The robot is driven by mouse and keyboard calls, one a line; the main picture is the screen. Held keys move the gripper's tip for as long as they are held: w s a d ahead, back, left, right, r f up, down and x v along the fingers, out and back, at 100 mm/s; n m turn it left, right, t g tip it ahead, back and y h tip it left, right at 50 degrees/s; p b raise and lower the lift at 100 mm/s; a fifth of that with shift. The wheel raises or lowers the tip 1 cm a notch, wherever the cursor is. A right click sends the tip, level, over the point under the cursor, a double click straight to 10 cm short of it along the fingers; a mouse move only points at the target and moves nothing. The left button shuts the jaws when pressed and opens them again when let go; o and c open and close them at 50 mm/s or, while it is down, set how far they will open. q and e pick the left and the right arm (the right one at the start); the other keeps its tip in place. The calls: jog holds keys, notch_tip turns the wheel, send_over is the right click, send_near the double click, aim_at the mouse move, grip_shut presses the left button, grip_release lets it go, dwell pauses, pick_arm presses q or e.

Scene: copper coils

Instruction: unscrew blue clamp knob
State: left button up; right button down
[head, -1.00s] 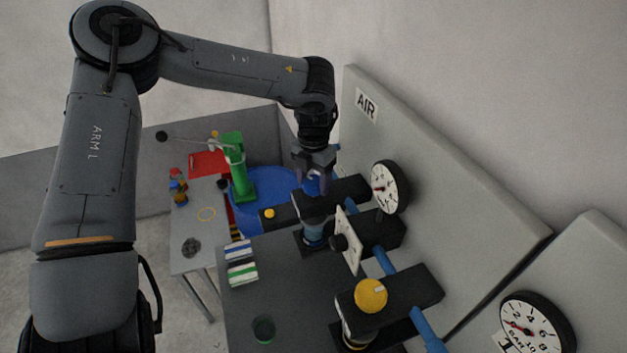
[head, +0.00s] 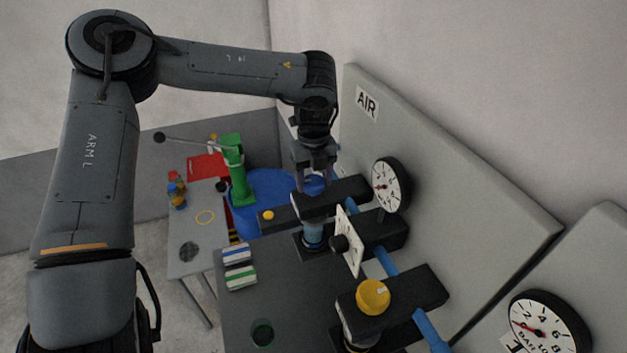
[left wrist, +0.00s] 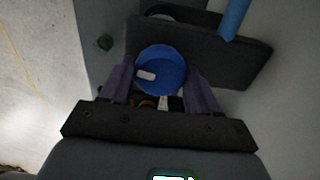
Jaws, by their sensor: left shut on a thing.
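The blue clamp knob (left wrist: 160,69) is a round disc with a pale mark, seen from above in the left wrist view. It sits at the edge of a dark clamp block (left wrist: 210,50). My left gripper (head: 313,187) points down at the far clamp block (head: 344,193) in the head view. Its two purple-grey fingers stand on either side of the blue knob in the left wrist view, shut on it. My right gripper is in neither view.
A nearer clamp block carries a yellow knob (head: 373,297). A white-faced gauge (head: 391,185) stands close right of my left gripper. A white plate with a black knob (head: 346,241) stands between the clamps. A green press (head: 236,170) and blue drum (head: 270,211) are behind.

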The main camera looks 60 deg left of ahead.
pick_arm(q)
jog(key=n+b, duration=0.1)
jog(key=n, duration=0.4)
jog(key=shift+n, duration=0.3)
jog(key=n+b, duration=0.2)
jog(key=n, duration=0.2)
jog(key=n+b, duration=0.2)
jog(key=n, duration=0.3)
jog(key=shift+w+n, duration=0.1)
jog(key=shift+n, duration=0.3)
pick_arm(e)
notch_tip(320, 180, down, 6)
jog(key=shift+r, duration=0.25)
pick_arm(q)
jog(key=n+b, duration=0.2)
jog(key=n, duration=0.2)
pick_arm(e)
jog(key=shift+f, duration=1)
pick_arm(q)
jog(key=shift+n, duration=0.4)
jog(key=o, duration=1.1)
jog(key=shift+c, duration=0.2)
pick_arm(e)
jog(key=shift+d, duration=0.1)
